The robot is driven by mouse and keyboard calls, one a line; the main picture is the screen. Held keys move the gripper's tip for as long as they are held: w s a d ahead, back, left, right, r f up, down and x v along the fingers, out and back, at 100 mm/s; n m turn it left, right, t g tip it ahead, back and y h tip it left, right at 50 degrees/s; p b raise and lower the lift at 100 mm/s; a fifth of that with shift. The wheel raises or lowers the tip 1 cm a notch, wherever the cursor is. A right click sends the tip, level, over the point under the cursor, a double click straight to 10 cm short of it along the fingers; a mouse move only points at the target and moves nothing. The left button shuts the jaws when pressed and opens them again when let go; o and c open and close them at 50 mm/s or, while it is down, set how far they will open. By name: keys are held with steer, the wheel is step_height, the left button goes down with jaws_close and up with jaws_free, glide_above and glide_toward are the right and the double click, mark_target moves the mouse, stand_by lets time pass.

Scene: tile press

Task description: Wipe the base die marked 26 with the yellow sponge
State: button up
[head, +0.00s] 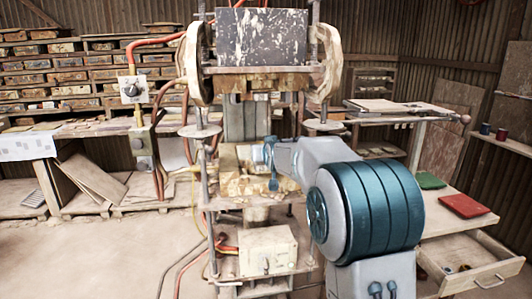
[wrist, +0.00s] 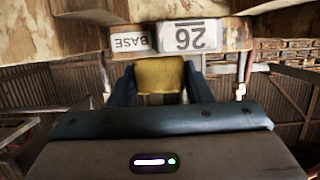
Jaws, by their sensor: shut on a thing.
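My gripper (wrist: 160,82) is shut on the yellow sponge (wrist: 160,74), which sits between its two blue fingers in the wrist view. Just beyond the sponge is the base die, with a "BASE" label (wrist: 133,42) and a "26" plate (wrist: 188,37), both upside down in this view. The sponge's far edge is close to the labels; I cannot tell whether it touches the die. In the head view, my gripper (head: 270,165) reaches into the press from the right, at the worn yellowish base die (head: 232,184). The sponge is hard to make out there.
The press's dark upper block (head: 262,37) hangs above, between upright rods. Red hoses and a control box (head: 132,90) are on the left. A lower box (head: 267,250) sits under the press. At right are a red pad (head: 464,206), a green pad (head: 430,181) and an open drawer (head: 472,262).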

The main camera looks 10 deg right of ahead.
steer(key=shift+s, duration=0.15)
steer(key=shift+s+f+b, duration=0.2)
steer(key=shift+s+b, duration=0.7)
steer(key=shift+r, duration=0.1)
steer(key=shift+w+r+p, duration=0.1)
steer(key=shift+w+p, duration=0.55)
steer(key=shift+w, duration=0.65)
